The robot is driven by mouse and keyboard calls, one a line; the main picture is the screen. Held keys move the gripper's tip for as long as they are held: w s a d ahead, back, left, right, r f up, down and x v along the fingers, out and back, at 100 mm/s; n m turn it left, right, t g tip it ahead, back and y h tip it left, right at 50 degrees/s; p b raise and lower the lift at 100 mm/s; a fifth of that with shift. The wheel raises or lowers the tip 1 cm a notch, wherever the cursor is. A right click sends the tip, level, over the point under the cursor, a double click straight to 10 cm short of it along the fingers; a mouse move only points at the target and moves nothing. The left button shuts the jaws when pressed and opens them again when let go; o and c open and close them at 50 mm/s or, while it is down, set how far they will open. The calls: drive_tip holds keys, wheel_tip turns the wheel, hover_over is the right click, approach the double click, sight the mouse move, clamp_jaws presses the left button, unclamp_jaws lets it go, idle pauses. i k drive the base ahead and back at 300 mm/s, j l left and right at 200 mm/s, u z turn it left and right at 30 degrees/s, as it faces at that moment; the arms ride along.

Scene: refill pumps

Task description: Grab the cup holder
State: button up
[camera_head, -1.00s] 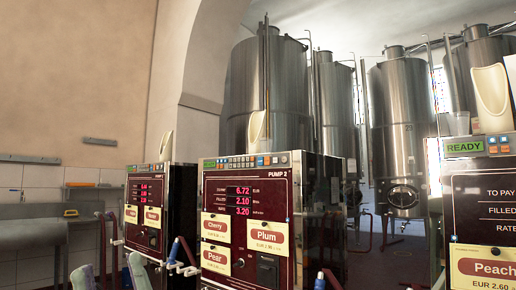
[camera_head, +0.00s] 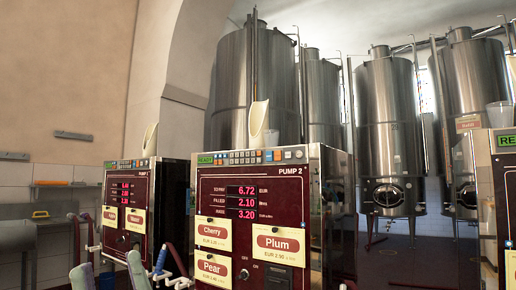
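No thing in view can be named as the cup holder with certainty. A cream, slant-topped hollow holder (camera_head: 259,121) stands on top of pump 2 (camera_head: 210,187), near the middle of the head view. A similar cream holder (camera_head: 149,139) stands on the smaller pump at the left. A pale translucent cup (camera_head: 499,114) sits on the pump at the right edge. Two grey-green fingertips at the bottom left look like my gripper (camera_head: 110,275). They are spread apart with nothing visible between them, well below and left of the holder on pump 2. The rest of my gripper is out of frame.
The left pump (camera_head: 142,210) and the right pump (camera_head: 494,215) flank pump 2. A blue-tipped nozzle (camera_head: 161,259) juts out near my gripper. Large steel tanks (camera_head: 388,120) stand behind. Open floor shows between pump 2 and the right pump.

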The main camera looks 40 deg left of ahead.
sight(259, 115)
drive_tip(key=j+z, duration=0.35)
drive_tip(key=j, duration=2.15)
drive_tip(key=i+j, duration=0.05)
